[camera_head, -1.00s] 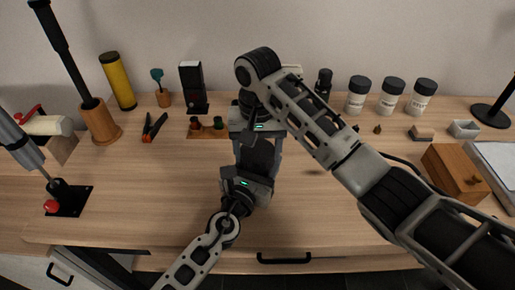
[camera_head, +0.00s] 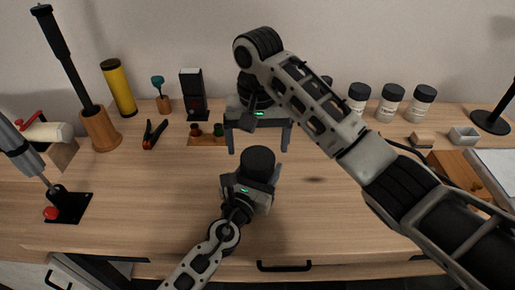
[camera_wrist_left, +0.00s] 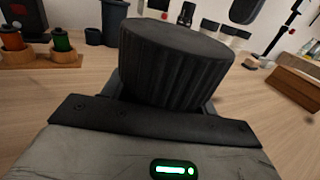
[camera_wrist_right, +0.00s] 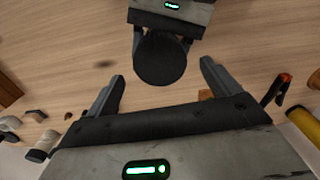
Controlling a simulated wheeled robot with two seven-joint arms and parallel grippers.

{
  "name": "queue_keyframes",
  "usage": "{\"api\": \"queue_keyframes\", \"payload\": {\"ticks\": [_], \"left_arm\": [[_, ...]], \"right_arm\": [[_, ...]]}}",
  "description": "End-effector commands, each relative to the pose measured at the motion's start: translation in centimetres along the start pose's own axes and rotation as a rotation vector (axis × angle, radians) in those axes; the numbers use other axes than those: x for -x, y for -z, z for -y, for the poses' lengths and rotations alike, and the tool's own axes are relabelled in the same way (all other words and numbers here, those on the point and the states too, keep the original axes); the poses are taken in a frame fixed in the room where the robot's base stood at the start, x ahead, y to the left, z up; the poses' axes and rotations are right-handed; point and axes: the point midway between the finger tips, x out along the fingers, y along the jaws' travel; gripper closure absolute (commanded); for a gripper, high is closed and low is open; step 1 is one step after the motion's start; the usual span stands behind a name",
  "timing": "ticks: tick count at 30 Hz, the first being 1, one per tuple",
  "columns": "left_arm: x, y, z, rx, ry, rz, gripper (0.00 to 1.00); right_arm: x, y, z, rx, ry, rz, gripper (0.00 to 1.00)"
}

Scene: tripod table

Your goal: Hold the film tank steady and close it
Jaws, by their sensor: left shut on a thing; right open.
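The film tank is a black cylinder (camera_head: 258,160) standing upright over the table front. A flat, round black top with ribbed sides fills the middle of the left wrist view (camera_wrist_left: 175,65); whether this is a fully seated lid I cannot tell. My left gripper (camera_head: 257,178) is shut on the tank, one finger on each side. My right gripper (camera_head: 258,138) is open and empty, above and behind the tank. In the right wrist view its fingers (camera_wrist_right: 162,72) are spread apart and the tank's round top (camera_wrist_right: 160,58) lies beyond them, clear of both.
A wooden rack with small red and green canisters (camera_head: 207,140) is left of my right gripper. White bottles (camera_head: 390,102) and a wooden box (camera_head: 459,175) are right. The left middle table is clear.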

Motion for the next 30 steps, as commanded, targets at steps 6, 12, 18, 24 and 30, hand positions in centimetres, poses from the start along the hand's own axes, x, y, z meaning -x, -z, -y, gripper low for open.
{"api": "queue_keyframes", "payload": {"ticks": [6, 12, 18, 24, 30], "left_arm": [[0.0, 0.0, 0.1, 0.000, 0.001, -0.001, 1.00], [0.0, 0.0, 0.1, 0.000, 0.001, -0.001, 1.00], [0.0, 0.0, 0.1, 0.001, 0.001, -0.001, 1.00], [0.0, 0.0, 0.1, 0.001, 0.001, -0.001, 1.00], [0.0, 0.0, 0.1, 0.001, 0.002, -0.001, 1.00]], "right_arm": [[-0.1, 0.0, 0.0, 0.003, 0.000, 0.001, 0.15], [0.3, 0.1, 0.1, 0.178, 0.000, -0.006, 0.15], [1.2, 0.3, 0.2, 0.674, -0.004, -0.017, 0.15], [2.1, 0.3, 0.3, 1.245, -0.008, -0.018, 0.15], [2.7, 0.2, 0.2, 1.779, -0.008, -0.012, 0.15]]}}
